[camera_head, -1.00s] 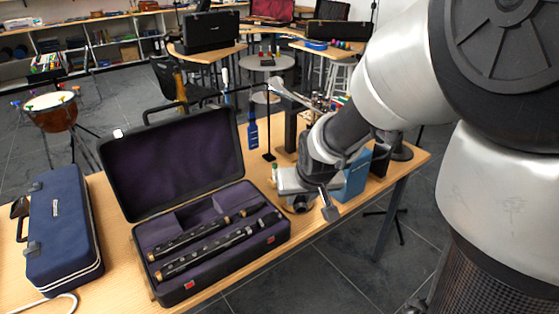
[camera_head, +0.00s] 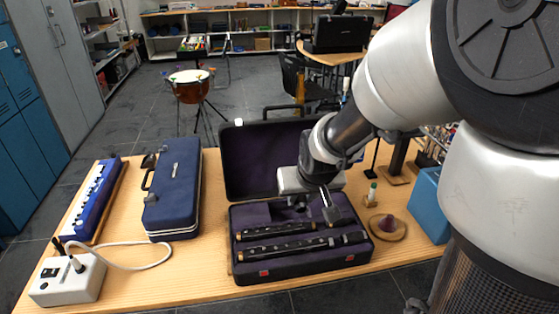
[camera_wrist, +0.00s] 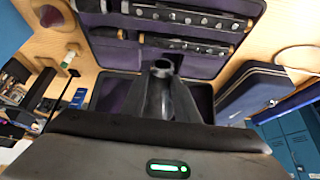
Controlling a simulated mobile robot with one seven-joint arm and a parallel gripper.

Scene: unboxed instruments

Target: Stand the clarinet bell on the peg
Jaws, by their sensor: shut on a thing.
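My gripper (camera_head: 315,208) is over the right half of the open instrument case (camera_head: 300,272). It is shut on the clarinet bell (camera_wrist: 162,97), a dark flared tube whose narrow ring end faces away from the wrist camera. In the head view the bell is mostly hidden by my gripper.
Black clarinet joints (camera_head: 290,247) lie in the case, whose lid stands open behind. A small green-capped bottle (camera_head: 371,194) and a blue box (camera_head: 428,205) are near the peg. A closed blue case (camera_head: 173,190), a keyboard (camera_head: 95,200) and a grey box (camera_head: 68,280) stand left.

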